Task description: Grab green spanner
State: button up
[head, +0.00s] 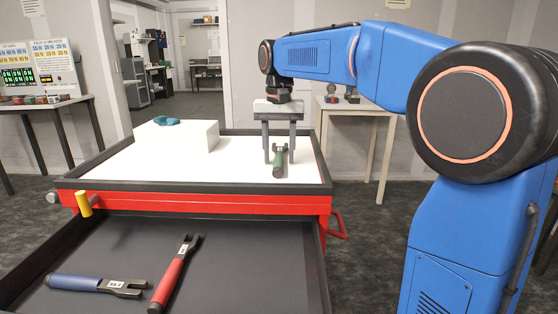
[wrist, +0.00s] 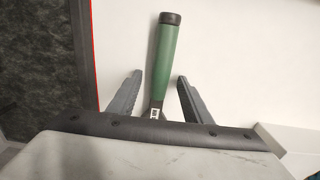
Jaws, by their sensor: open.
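The green spanner (head: 278,165) lies on the white top of the red cart, near its right side. In the wrist view its green handle (wrist: 162,62) with a dark end cap points away from my gripper, and its head is hidden behind the gripper body. My gripper (head: 279,160) points down over the spanner with its fingers apart. In the wrist view my gripper (wrist: 156,88) has one finger on each side of the handle, with a gap on both sides. I cannot tell how far the fingertips are above the surface.
A red spanner (head: 172,279) and a blue spanner (head: 92,284) lie in the open dark drawer (head: 240,265) below. A white block (head: 185,142) with a teal item (head: 166,121) on it stands at the left of the top. A raised dark rim (head: 322,160) edges the top.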

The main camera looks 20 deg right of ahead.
jog(key=shift+c, duration=0.3)
jog(key=c, duration=1)
grip_shut()
jog(key=shift+r, duration=0.1)
